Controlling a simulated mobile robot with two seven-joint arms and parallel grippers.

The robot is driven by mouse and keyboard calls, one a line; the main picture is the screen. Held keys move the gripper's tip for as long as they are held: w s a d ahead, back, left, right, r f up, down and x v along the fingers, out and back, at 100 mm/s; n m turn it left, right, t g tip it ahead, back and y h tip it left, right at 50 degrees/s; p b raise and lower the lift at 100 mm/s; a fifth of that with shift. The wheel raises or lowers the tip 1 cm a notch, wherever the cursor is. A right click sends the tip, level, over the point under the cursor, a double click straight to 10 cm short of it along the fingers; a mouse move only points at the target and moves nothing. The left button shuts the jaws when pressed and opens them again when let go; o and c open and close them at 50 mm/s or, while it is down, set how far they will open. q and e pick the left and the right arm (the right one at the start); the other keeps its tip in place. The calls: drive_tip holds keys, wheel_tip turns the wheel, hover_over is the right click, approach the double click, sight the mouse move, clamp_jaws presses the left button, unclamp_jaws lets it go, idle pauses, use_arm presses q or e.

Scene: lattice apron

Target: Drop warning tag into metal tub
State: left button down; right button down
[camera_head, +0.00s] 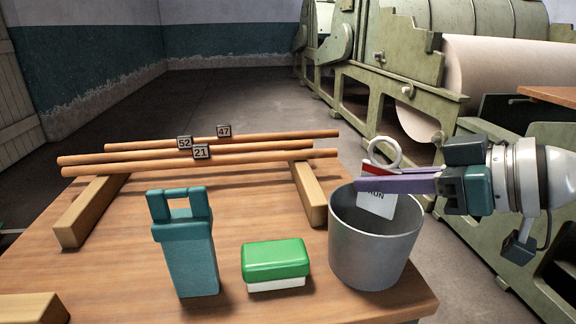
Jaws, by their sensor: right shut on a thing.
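The warning tag (377,203) is a white card with a red band, dark lettering and a pale ring at its top. My right gripper (368,184) comes in from the right and is shut on the tag, its purple fingers crossing the card. The metal tub (372,252) is a grey, open-topped bucket at the right front of the wooden table. The tag hangs upright over the tub's mouth, and its lower edge appears at or just inside the rim. Whether it touches the tub I cannot tell. My left gripper is not in view.
A green-and-white box (275,262) sits just left of the tub, with a teal upright container (187,250) farther left. Behind them, wooden rods with number blocks lie across two wooden supports (308,193). Green machinery (480,235) stands beyond the table on the right.

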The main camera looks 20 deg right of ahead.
drive_tip(key=c, duration=0.9)
unclamp_jaws()
drive_tip(key=shift+r, duration=0.15)
drive_tip(key=shift+r+p, duration=0.65)
drive_tip(key=shift+p, duration=0.1)
wheel_tip(320, 180, up, 9)
drive_tip(key=p, duration=0.8)
drive_tip(key=shift+f, duration=0.3)
